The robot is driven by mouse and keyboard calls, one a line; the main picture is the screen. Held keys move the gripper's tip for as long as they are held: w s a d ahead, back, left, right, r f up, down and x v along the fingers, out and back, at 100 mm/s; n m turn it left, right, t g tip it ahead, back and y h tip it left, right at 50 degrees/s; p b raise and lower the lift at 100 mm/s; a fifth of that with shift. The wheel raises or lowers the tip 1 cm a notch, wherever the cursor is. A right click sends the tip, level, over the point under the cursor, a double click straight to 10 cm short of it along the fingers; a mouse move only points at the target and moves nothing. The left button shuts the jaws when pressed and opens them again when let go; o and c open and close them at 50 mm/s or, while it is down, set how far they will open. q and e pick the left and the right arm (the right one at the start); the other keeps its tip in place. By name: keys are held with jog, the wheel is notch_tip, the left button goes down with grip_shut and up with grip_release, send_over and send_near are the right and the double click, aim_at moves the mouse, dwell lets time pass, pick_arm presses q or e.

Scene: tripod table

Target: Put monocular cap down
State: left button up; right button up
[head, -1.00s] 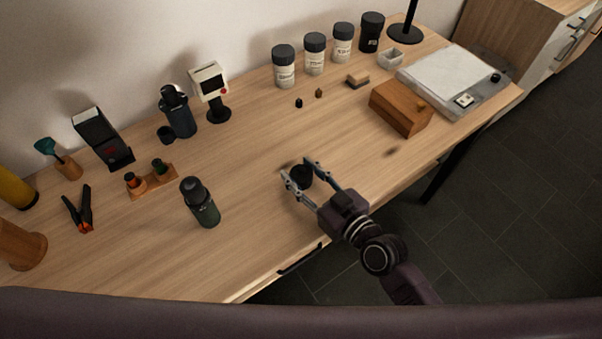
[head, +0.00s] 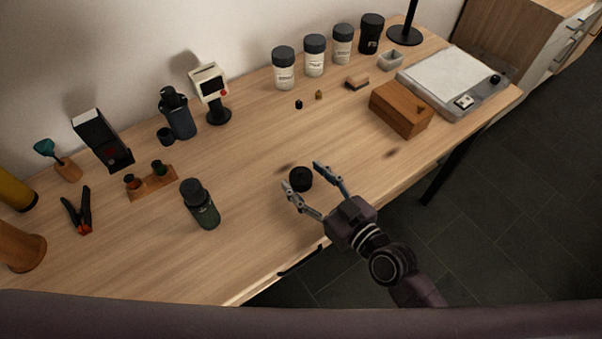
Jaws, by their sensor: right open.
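The monocular cap (head: 300,178), small, round and black, rests on the wooden table near its front edge, just ahead of my right gripper. My right gripper (head: 303,176) is open, its two fingers spread on either side of the cap with gaps showing. My left gripper is not in view.
The table (head: 250,215) is clear between the monocular and the cap. A wooden box (head: 401,108) and a grey device (head: 459,82) stand at the right. Several jars (head: 314,56) line the back. Pliers (head: 78,211) and a small wooden stand (head: 152,182) are at left.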

jog(key=v, duration=0.8)
jog(key=shift+s+d+b, duration=0.2)
jog(key=shift+s+b, duration=0.15)
jog(key=shift+b, duration=0.05)
jog(key=shift+s+d+r, duration=0.25)
jog(key=shift+s+d, duration=0.15)
jog(key=shift+s, duration=0.05)
